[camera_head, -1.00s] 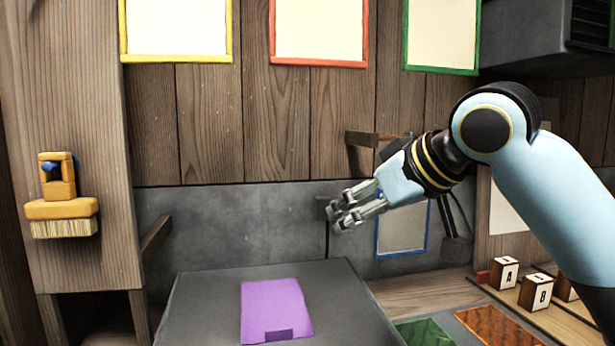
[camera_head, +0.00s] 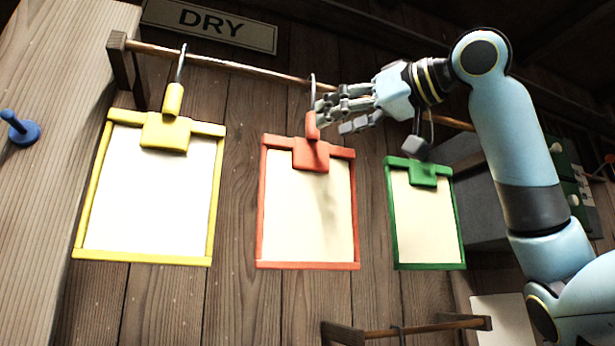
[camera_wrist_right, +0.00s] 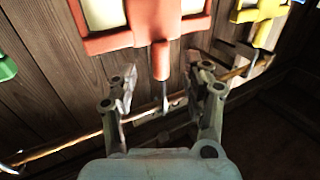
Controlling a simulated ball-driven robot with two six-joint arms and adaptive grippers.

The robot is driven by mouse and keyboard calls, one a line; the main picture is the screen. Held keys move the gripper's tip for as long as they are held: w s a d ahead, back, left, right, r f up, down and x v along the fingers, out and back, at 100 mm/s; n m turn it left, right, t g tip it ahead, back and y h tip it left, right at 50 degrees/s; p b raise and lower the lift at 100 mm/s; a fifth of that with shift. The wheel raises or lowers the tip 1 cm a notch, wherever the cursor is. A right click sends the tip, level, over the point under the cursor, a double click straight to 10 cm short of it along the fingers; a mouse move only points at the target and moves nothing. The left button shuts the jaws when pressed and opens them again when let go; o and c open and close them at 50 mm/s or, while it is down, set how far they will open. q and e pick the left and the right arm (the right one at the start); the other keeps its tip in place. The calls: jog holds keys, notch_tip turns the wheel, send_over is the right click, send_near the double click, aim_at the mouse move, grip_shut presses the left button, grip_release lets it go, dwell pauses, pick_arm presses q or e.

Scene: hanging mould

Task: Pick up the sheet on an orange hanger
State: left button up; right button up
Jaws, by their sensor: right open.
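The orange hanger (camera_head: 311,155) hangs by its hook from a wooden rail, in the middle of three hangers. Its orange frame holds a cream sheet (camera_head: 308,215). My right gripper (camera_head: 332,117) is open beside the hanger's upright orange handle, just under the rail. In the right wrist view the picture is turned over: the orange handle (camera_wrist_right: 161,60) points down between the open fingers (camera_wrist_right: 160,82), with a gap on each side. The lower part of the sheet is out of that view. My left gripper does not show.
A yellow hanger (camera_head: 165,132) is to the left and a green hanger (camera_head: 423,171) to the right, each with a sheet. The wooden rail (camera_head: 225,66) runs behind the fingers. A DRY sign (camera_head: 208,24) is above. A lower rail (camera_head: 375,334) crosses below.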

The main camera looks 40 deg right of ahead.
aim_at(312, 141)
jog(key=p+x, duration=0.1)
jog(key=x, duration=0.1)
jog(key=p+x, duration=0.1)
jog(key=x, duration=0.1)
jog(key=r+p+x, duration=0.1)
jog(key=x, duration=0.1)
jog(key=shift+w+f, duration=0.1)
jog(key=shift+w, duration=0.15)
jog(key=shift+s, duration=0.1)
